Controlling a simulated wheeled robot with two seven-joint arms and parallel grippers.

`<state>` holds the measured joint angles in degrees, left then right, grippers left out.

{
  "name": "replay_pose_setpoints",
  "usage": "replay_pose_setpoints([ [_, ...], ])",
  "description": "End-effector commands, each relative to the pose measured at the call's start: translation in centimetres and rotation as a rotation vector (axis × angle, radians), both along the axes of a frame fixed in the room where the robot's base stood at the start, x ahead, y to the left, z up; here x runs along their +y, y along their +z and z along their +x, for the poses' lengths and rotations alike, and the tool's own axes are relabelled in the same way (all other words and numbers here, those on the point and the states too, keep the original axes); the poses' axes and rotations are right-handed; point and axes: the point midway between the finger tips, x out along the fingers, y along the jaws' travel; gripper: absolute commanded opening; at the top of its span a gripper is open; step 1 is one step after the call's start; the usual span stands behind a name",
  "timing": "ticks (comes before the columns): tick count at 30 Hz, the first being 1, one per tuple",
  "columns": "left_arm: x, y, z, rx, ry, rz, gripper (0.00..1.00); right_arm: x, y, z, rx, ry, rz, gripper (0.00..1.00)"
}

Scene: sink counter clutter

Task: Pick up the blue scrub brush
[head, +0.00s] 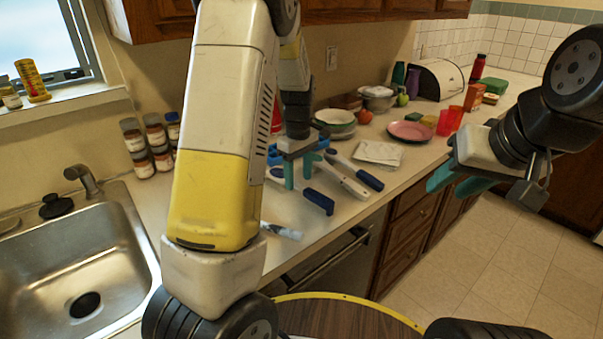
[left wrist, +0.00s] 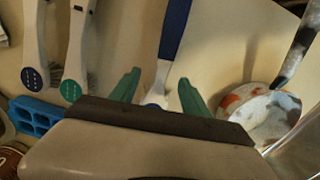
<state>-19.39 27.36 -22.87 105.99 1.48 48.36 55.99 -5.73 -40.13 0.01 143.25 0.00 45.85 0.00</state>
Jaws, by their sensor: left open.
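A brush with a blue handle (head: 319,201) and white neck lies on the counter below my left gripper (head: 298,172). In the left wrist view its blue handle (left wrist: 175,28) points away, and its neck runs down between the fingertips of my left gripper (left wrist: 160,90). Its head is hidden behind the gripper body. My left gripper is open and empty, with its fingers on either side of the neck; I cannot tell how high above it. My right gripper (head: 457,181) is open and empty, off to the right above the floor.
Two more white brushes lie close by, one with a blue label (left wrist: 32,78) and one with a green label (left wrist: 71,91). A blue holder (left wrist: 36,115) stands beside them. A mottled ladle-like utensil (left wrist: 262,108) is on the other side. Dishes, including a pink plate (head: 410,131), stand further along.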

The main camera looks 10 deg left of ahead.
Motion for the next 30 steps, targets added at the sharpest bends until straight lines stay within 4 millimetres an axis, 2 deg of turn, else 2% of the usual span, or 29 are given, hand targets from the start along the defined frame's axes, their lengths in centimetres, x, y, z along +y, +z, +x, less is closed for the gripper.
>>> replay_pose_setpoints([
  [3, 0.1, -2.0, -0.1, 0.004, -0.001, 0.001, 0.54, 0.0, 0.0, 0.0, 0.000, 0.000, 0.000, 0.36],
  [6, 0.0, -3.0, -0.1, 0.002, -0.001, 0.000, 0.54, 0.0, 0.0, 0.0, 0.000, 0.000, 0.000, 0.36],
  [14, 0.0, -3.5, 0.0, -0.001, -0.002, -0.001, 0.54, 0.0, 0.0, 0.0, 0.000, 0.000, 0.000, 0.36],
  [15, 0.0, -3.5, 0.0, -0.001, -0.002, -0.001, 0.52, 0.0, 0.0, 0.0, 0.000, 0.000, 0.000, 0.36],
  [23, 0.0, -3.4, 0.0, -0.001, -0.002, -0.001, 0.01, 0.0, 0.0, 0.0, 0.000, 0.000, 0.000, 0.36],
  [30, 0.0, -3.4, 0.0, -0.001, -0.002, -0.001, 0.00, 0.0, 0.0, 0.0, 0.000, 0.000, 0.000, 0.36],
])
